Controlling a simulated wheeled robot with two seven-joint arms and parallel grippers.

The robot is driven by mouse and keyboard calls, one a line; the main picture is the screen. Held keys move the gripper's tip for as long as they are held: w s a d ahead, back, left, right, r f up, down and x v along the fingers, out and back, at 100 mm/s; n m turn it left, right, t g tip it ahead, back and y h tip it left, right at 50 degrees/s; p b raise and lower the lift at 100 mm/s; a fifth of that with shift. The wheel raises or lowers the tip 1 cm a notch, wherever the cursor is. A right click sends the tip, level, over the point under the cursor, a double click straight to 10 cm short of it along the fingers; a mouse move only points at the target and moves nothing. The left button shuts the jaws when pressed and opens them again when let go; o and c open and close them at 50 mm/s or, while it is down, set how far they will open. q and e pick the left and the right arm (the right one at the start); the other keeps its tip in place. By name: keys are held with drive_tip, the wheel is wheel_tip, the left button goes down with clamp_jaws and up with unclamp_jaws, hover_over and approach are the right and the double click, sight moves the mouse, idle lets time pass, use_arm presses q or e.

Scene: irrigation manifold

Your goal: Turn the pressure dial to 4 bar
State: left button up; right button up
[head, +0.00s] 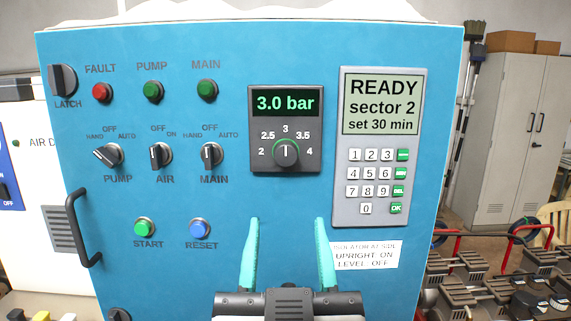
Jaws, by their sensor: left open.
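The pressure dial (286,152) is a dark round knob with a green ring on a black plate in the blue panel. Its white pointer stands straight up at 3. My right gripper is not in view.
A grey keypad unit (381,218) with a screen sits right of the dial. Selector switches (161,156), lamps and the START (144,229) and RESET (199,229) buttons are to the left. A black handle (84,228) sticks out at the panel's left edge. A white label (365,255) is below the keypad.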

sight(286, 160)
use_arm(q)
drive_tip(key=p+x, duration=0.5)
drive_tip(key=x, duration=0.5)
drive_tip(key=shift+w+r, duration=0.15)
drive_tip(key=shift+w, duration=0.05)
drive_tip(key=shift+w+p, duration=0.35)
drive_tip(key=shift+w, duration=0.15)
